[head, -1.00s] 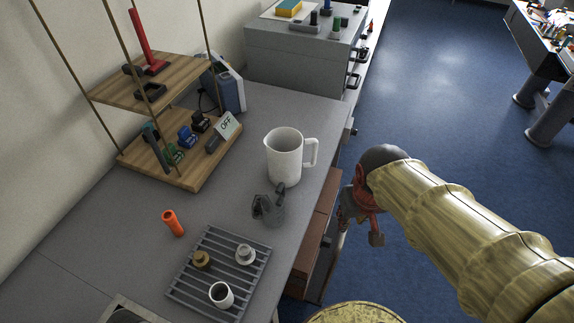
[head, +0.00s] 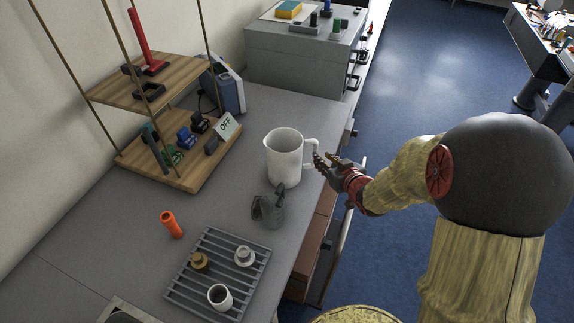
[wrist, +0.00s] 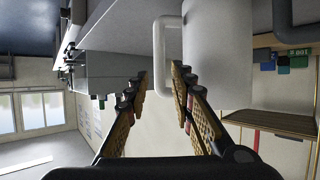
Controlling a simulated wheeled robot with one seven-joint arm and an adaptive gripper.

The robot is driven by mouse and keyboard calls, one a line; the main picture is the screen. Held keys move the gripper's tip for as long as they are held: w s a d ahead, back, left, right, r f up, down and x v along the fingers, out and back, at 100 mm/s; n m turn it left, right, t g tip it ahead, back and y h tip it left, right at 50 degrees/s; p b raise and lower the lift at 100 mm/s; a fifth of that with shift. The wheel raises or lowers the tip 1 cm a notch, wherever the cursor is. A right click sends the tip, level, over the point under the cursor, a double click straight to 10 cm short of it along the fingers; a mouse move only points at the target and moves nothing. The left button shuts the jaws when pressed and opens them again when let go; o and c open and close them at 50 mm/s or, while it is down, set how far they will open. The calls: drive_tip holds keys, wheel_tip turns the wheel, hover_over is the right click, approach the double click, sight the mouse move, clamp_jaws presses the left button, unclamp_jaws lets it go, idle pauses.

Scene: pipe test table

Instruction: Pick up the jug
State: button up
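The white jug (head: 284,158) stands upright on the grey table, its handle (head: 311,152) pointing right toward my arm. My gripper (head: 322,162) is just to the right of the handle in the head view. In the wrist view my gripper (wrist: 160,85) is open, with a gap between its two padded fingers. The jug (wrist: 218,50) fills the upper middle there, and its handle (wrist: 163,55) lies ahead of the gap, close to the right finger. I cannot tell whether that finger touches it. Nothing is held.
A wooden shelf (head: 190,180) stands at the left, a grey drawer cabinet (head: 290,66) behind.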

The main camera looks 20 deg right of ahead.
sight(315, 150)
drive_tip(key=x, duration=0.2)
drive_tip(key=b+x, duration=0.1)
drive_tip(key=x, duration=0.3)
drive_tip(key=shift+w+a+r+b, duration=0.2)
drive_tip(key=shift+w+b, duration=0.2)
drive_tip(key=shift+w, duration=0.1)
drive_tip(key=b+x, duration=0.1)
drive_tip(key=x, duration=0.4)
drive_tip(key=shift+d+f+b, duration=0.15)
drive_tip(key=shift+f+b, duration=0.1)
drive_tip(key=shift+b, duration=0.1)
drive_tip(key=shift+c, duration=0.7)
drive_tip(key=c, duration=0.4)
clamp_jaws()
